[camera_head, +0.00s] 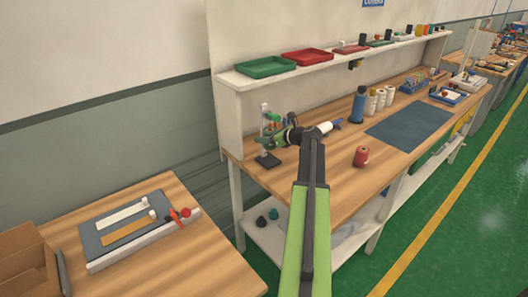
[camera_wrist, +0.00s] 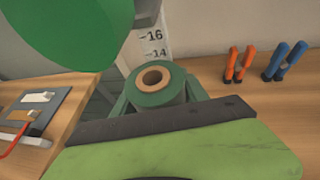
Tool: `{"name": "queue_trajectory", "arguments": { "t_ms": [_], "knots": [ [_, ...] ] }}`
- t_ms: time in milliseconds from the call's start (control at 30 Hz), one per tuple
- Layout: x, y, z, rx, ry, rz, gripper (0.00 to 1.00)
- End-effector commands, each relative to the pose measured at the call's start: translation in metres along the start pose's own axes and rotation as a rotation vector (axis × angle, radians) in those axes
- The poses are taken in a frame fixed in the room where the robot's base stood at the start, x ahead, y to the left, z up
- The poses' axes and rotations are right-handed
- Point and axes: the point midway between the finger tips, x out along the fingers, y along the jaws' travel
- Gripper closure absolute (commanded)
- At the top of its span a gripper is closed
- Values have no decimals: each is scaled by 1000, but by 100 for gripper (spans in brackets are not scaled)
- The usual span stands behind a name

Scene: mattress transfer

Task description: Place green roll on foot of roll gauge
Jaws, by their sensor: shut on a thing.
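The green roll (camera_wrist: 165,97), with a brown core, is upright between the fingers of my gripper (camera_wrist: 156,106) in the wrist view. My gripper is shut on it. In the head view, my gripper (camera_head: 269,142) is at the left end of the workbench, close to the roll gauge (camera_head: 265,118). The gauge has a pale upright and a dark foot (camera_head: 267,160) on the bench. In the wrist view, the gauge's scale (camera_wrist: 153,44), marked 16 and 14, stands just behind the roll. The foot is hidden there, so I cannot tell the gap beneath the roll.
A large green rounded shape (camera_wrist: 62,30) fills the wrist view's upper left. Orange clamps (camera_wrist: 238,65) and blue clamps (camera_wrist: 285,61) stand to the right. In the head view, a red spool (camera_head: 361,157) stands near the bench's front edge, and a blue-grey mat (camera_head: 410,126) lies farther right.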

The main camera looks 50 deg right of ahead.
Motion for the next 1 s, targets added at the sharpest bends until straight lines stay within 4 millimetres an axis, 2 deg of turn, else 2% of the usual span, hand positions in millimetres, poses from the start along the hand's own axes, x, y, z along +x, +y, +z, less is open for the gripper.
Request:
{"name": "queue_trajectory", "arguments": {
  "t_ms": [33, 100, 433, 700, 1000],
  "knots": [
    [4, 0, -17, 0, 1, -1, 100],
    [7, 0, -24, 0, 0, -1, 100],
    [10, 1, -31, 0, 0, 0, 100],
    [27, 0, -68, 0, 0, 1, 100],
    [28, 0, -65, 0, 0, 0, 100]
  ]
}}
